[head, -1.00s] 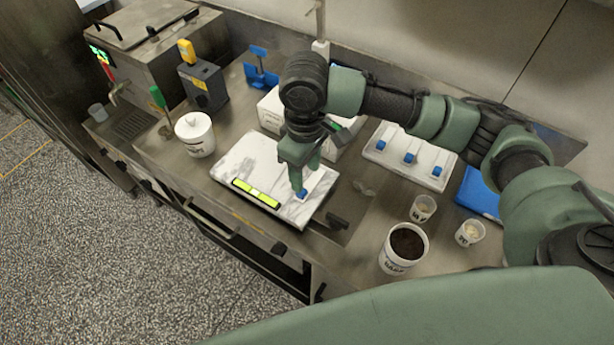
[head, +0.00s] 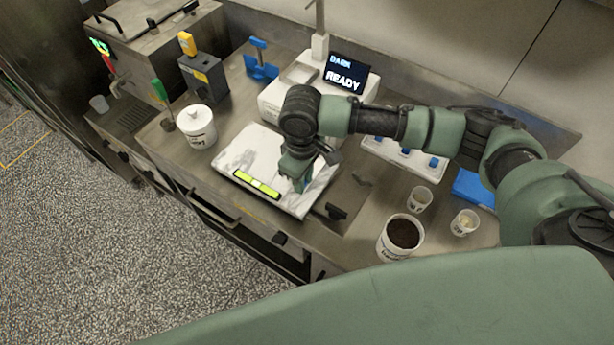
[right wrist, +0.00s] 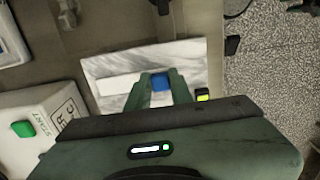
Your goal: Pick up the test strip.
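The test strip (right wrist: 115,84) is a pale flat strip with a blue block (right wrist: 160,82) at one end. It shows in the right wrist view over the marble slab (right wrist: 195,58). My right gripper (right wrist: 161,78) points down with its two fingers on either side of the blue block. The block fills the gap between the fingertips, but I cannot tell whether they press on it. In the head view my right gripper (head: 297,182) is low over the right part of the marble slab (head: 240,157) and mostly hides the strip. My left gripper is not in view.
A yellow-green level (head: 257,184) lies on the slab's front edge. Behind stands a white machine (head: 272,104) with a screen (head: 343,78) reading "DARK READY". A white lidded pot (head: 196,127) stands left. A dark-filled tub (head: 400,236) and two small cups (head: 419,198) stand right.

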